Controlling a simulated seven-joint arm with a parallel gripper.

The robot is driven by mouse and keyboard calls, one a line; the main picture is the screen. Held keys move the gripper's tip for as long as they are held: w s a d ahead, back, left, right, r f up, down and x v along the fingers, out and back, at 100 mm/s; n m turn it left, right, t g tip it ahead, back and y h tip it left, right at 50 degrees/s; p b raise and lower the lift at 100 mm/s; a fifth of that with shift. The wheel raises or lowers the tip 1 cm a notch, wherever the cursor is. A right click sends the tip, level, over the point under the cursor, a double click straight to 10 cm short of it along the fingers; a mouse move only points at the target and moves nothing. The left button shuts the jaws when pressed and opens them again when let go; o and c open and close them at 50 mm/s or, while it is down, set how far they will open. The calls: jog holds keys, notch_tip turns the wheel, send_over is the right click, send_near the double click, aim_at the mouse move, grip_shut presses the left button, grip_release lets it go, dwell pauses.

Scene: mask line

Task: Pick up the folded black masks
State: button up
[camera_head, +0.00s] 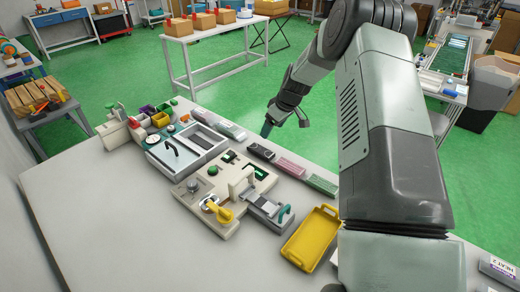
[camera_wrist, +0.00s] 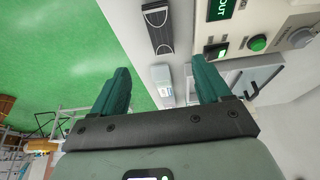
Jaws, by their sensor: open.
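The folded black masks (camera_head: 262,152) form a small dark stack in a row of packs along the table's far edge. In the wrist view the black stack (camera_wrist: 157,26) lies flat at the top, beyond my fingertips and roughly centred between them. My gripper (camera_head: 267,129) hangs above the table's far edge, behind the row, partly hidden by my own arm. In the wrist view its two teal fingers (camera_wrist: 161,68) are spread wide with nothing held between them. A pale blue-white pack (camera_wrist: 161,82) shows lower down in the gap.
A pink pack (camera_head: 291,167) and a green pack (camera_head: 322,185) lie right of the black stack, a pale pack (camera_head: 231,130) left. A cream machine (camera_head: 228,190) stands close in front. A yellow tray (camera_head: 311,238) is nearer. The table's near left is clear.

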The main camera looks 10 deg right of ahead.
send_near(262, 150)
jog(key=shift+x, duration=4.25)
jog(key=shift+s, duration=0.1)
jog(key=shift+c, duration=0.2)
